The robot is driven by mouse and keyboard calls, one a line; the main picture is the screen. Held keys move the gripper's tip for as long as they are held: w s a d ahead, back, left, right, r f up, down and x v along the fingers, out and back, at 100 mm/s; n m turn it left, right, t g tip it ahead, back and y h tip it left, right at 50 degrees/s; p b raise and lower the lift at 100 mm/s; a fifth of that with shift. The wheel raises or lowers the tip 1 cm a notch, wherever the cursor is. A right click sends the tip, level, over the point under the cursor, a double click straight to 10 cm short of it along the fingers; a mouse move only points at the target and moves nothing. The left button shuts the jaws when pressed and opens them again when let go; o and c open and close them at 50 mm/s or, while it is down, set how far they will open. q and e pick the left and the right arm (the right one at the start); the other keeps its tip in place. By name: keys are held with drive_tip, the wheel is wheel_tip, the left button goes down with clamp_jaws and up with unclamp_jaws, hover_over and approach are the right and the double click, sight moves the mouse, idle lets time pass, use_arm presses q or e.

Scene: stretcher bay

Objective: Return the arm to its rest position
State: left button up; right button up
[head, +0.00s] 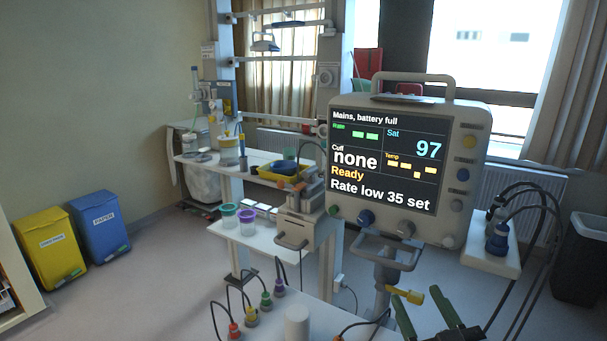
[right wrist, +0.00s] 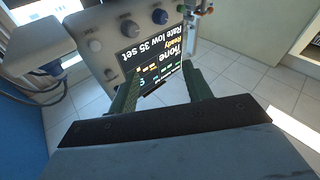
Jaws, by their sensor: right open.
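My right gripper (head: 416,294) is at the bottom of the head view, its two green-black fingers apart with nothing between them. It is in front of and below the monitor (head: 470,120), apart from it as far as I can tell. In the right wrist view my right gripper (right wrist: 160,82) shows its two fingers spread, with the monitor (right wrist: 105,40) beyond them, turned by the camera's tilt. The monitor's screen (head: 385,160) reads "Mains, battery full", Sat 97, Cuff none, Ready and "Rate low 35 set". My left gripper is not in view.
A yellow valve-like lever (head: 409,295) is on the monitor's stand, close by the gripper. Several coloured connectors with cables stand on the near white table (head: 335,325). Cables hang at the right by a small shelf (head: 490,257). Yellow (head: 52,245) and blue (head: 100,225) bins stand left; floor between is clear.

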drive_tip(key=s+d+f+m+g+h, duration=0.3)
drive_tip(key=d+f+g+h, duration=0.2)
drive_tip(key=f, duration=0.4)
drive_tip(key=s+a+f+n+g+y, duration=0.1)
drive_tip(key=s+f+g, duration=0.55)
drive_tip(key=s, duration=0.35)
drive_tip(key=s+f+n+g+y, duration=0.1)
drive_tip(key=s+f+g, duration=0.4)
drive_tip(key=s+f, duration=0.35)
wheel_tip(320, 180, down, 28)
drive_tip(key=s+g+b, duration=0.2)
drive_tip(key=b, duration=0.3)
drive_tip(key=s+d+f+b, duration=0.3)
drive_tip(key=s+f+b, duration=0.2)
drive_tip(key=s+f, duration=1.1)
wheel_tip(320, 180, down, 4)
drive_tip(key=shift+s+f+g, duration=0.25)
drive_tip(key=shift+s+g, duration=0.05)
drive_tip(key=shift+g, duration=0.05)
